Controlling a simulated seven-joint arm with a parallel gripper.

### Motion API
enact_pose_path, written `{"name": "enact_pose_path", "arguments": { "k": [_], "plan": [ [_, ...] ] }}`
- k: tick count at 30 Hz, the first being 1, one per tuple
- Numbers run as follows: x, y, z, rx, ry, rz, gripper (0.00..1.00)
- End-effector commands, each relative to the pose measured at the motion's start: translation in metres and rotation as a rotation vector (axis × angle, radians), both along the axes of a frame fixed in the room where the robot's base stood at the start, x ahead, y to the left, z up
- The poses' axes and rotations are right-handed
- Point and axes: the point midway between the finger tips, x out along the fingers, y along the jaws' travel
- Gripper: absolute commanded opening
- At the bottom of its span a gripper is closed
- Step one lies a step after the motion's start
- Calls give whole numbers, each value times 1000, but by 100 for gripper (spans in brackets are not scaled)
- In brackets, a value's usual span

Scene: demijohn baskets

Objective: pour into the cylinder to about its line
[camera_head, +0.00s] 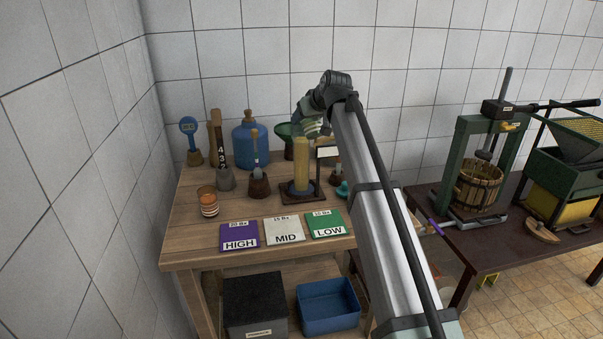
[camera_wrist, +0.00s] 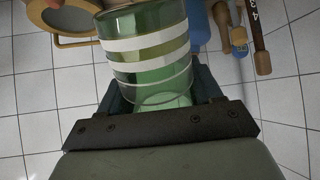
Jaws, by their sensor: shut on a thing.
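The cylinder (camera_head: 301,165) is tall, narrow and yellowish, upright in a dark stand on the wooden table; its line is too small to make out. My gripper (camera_head: 308,112) is above and slightly right of its top, partly hidden by my own arm. It is shut on a green glass with white bands (camera_head: 312,127). In the wrist view the banded glass (camera_wrist: 147,45) sits between the two fingers of my gripper (camera_wrist: 158,88). It looks tilted in the head view. I cannot tell how much liquid is in it, and no stream shows.
An orange-banded glass (camera_head: 208,203) is at left. HIGH (camera_head: 239,237), MID (camera_head: 285,231) and LOW (camera_head: 326,224) cards lie in front. A basket press (camera_head: 478,186) stands on the right table.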

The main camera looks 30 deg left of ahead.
Motion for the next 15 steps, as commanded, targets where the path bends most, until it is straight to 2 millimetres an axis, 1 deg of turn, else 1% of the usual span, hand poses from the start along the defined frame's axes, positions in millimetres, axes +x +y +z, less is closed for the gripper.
{"name": "enact_pose_path", "arguments": {
  "k": [15],
  "plan": [
    [0,0,-1,-20,12,0,23]
  ]
}}
